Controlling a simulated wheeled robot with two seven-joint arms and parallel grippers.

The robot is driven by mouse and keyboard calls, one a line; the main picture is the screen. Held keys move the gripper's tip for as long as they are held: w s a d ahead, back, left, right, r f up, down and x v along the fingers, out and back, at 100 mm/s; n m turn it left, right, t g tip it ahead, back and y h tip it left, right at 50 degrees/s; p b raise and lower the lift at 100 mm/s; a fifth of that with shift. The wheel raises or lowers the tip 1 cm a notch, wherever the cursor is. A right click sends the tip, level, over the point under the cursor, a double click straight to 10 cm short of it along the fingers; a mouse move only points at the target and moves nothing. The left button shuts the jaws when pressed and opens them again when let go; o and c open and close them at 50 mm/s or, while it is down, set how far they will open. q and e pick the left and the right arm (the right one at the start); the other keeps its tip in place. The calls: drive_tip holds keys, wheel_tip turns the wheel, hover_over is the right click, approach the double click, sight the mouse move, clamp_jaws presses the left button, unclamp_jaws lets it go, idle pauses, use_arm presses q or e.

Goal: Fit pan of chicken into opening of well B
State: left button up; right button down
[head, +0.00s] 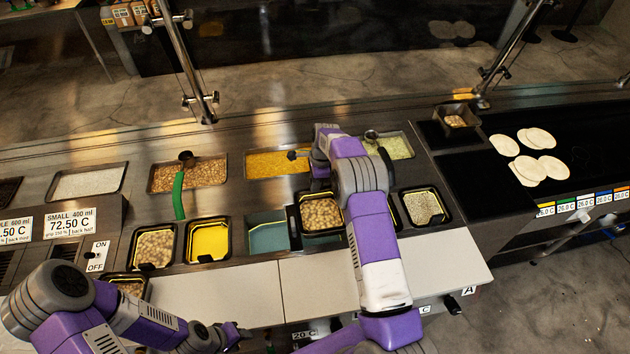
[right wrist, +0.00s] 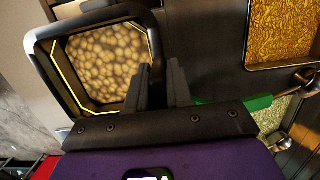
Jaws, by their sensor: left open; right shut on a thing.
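The pan of chicken (head: 321,215), a black pan with a yellow line inside its rim and light brown pieces, is at the middle of the counter. It also shows in the right wrist view (right wrist: 103,65). My right gripper (head: 318,186) is shut on the pan's rim; its fingers (right wrist: 160,85) show there in the wrist view. An open well with a teal inside (head: 268,237) lies just left of the pan, beside it. I see no B label. I cannot tell how high the pan is or what lies under it. My left gripper (head: 236,332) is open and empty at the front.
Corn (head: 277,163) and a green-handled ladle (head: 179,194) are behind. A white board (head: 319,286) in front is mostly bare. Tortillas (head: 529,168) lie right.

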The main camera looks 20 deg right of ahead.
sight(316, 199)
drive_tip(key=shift+f, duration=0.6)
drive_tip(key=shift+b, duration=0.5)
idle(1.0)
drive_tip(key=shift+f+b, duration=2.5)
drive_tip(key=shift+f, duration=1)
drive_tip(key=shift+s+f, duration=0.15)
drive_tip(key=shift+f, duration=0.15)
drive_tip(key=c, duration=0.9)
unclamp_jaws()
drive_tip(key=shift+b, duration=0.3)
drive_tip(key=shift+c, duration=0.2)
